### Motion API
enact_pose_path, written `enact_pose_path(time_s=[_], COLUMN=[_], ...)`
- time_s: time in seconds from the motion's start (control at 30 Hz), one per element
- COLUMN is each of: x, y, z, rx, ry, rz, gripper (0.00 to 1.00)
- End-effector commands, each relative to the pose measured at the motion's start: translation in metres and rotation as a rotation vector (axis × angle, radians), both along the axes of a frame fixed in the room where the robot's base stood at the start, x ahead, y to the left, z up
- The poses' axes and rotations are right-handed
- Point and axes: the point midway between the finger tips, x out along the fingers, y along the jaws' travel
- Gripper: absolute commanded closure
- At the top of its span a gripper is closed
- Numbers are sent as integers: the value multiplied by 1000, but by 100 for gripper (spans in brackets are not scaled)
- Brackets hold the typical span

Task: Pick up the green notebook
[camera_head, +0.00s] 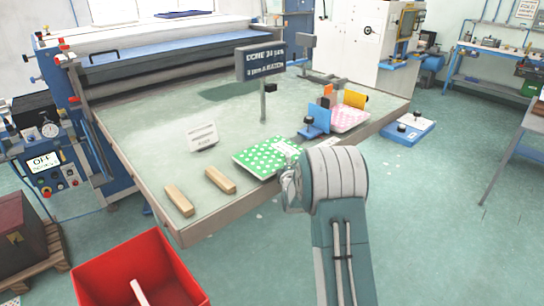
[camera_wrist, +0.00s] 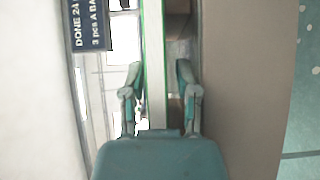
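The green notebook (camera_head: 262,155) with white dots lies on the table near its front right edge. Its near right corner is close to my gripper (camera_head: 288,186), and my wrist hides part of that area. In the wrist view, the notebook shows as a pale strip with green edges (camera_wrist: 154,60), running up between the fingers of my gripper (camera_wrist: 159,78). The two fingers are apart, one on each side of the strip, with a visible gap on the right side. The gripper looks open.
A pink dotted notebook (camera_head: 349,119) lies behind, beside blue and orange blocks (camera_head: 317,118). Two wooden bars (camera_head: 220,179) and a small white sign (camera_head: 202,136) are on the table (camera_head: 150,150) to the left. A dark sign (camera_head: 260,62) stands behind. A red bin (camera_head: 140,272) is on the floor.

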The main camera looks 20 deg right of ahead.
Motion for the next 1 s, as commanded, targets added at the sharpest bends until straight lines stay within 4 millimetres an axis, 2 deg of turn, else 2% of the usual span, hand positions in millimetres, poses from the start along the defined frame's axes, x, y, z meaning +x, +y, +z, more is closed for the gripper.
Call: enact_pose_path(time_s=[0.03,0.07,0.1,0.13,0.5,0.67,0.83,1.0], x=[0,0,0,0,0,0,0,-18], y=[0,0,0,0,1,1,1,19], z=[0,0,0,0,0,8,33,64], rx=[0,0,0,0,0,0,-1,-2], ry=[0,0,0,0,0,0,-5,-6], rz=[0,1,1,1,1,1,1,3], gripper=[60,73,91,100,100,100,100,100])
